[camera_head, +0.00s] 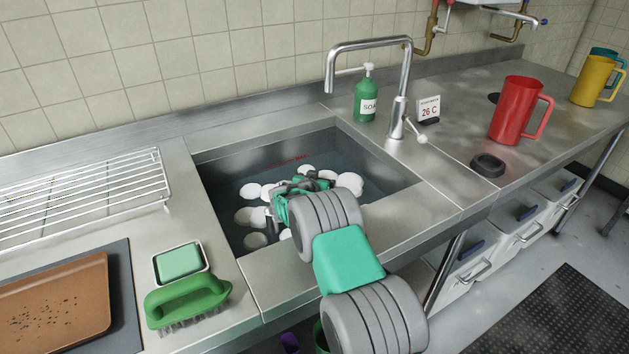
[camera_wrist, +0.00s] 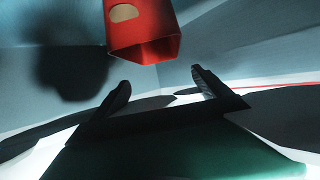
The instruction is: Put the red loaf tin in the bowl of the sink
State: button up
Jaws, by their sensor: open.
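The red loaf tin (camera_wrist: 145,32) is in the wrist view at top centre, with a pale oval mark on its side. It lies beyond my fingertips, apart from them. In the head view I cannot make out the tin; my arm and gripper cover part of the sink. The sink bowl (camera_head: 232,196) is sunk in the steel counter and holds dark water with white foam patches. My gripper (camera_head: 300,186) is down inside the bowl's outline. In the wrist view its two dark fingers (camera_wrist: 160,82) are spread, with nothing between them.
A tall tap (camera_head: 398,95) and green soap bottle (camera_head: 365,102) stand behind the sink. A green brush (camera_head: 187,301), sponge dish (camera_head: 179,263), wire rack (camera_head: 80,195) and brown tray (camera_head: 55,305) are left. A red jug (camera_head: 515,110) and dark disc (camera_head: 487,165) are right.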

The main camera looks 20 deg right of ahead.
jog(key=v, duration=1.2)
jog(key=shift+b, duration=0.3)
jog(key=shift+r, duration=0.1)
